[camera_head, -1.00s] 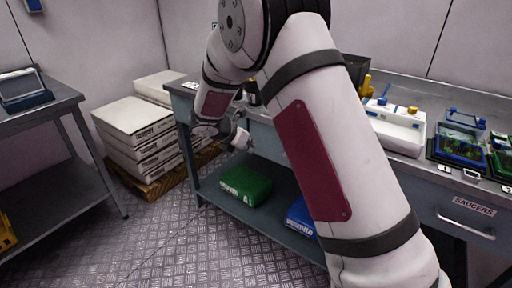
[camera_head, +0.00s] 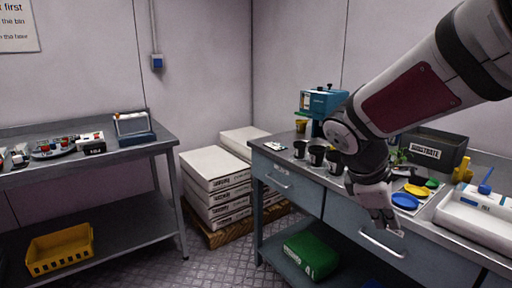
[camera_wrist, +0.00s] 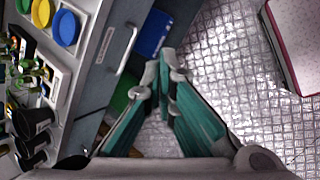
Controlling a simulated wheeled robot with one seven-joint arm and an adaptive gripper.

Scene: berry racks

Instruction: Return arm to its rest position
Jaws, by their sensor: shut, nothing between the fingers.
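My gripper (camera_head: 388,222) hangs in front of the right bench's drawers in the head view, pointing down. In the wrist view its fingers (camera_wrist: 168,62) meet at the tips, with nothing between them. My arm comes in from the upper right of the head view and bends down at the wrist. The gripper is apart from the bench top and its items; how far it is from the drawer front (camera_head: 357,230) I cannot tell.
Black pots (camera_head: 316,155), a blue saucer (camera_head: 405,201) and a substrate box (camera_head: 436,150) stand on the right bench. Stacked white boxes (camera_head: 215,168) stand on a pallet. A yellow crate (camera_head: 60,250) sits on the left table's shelf.

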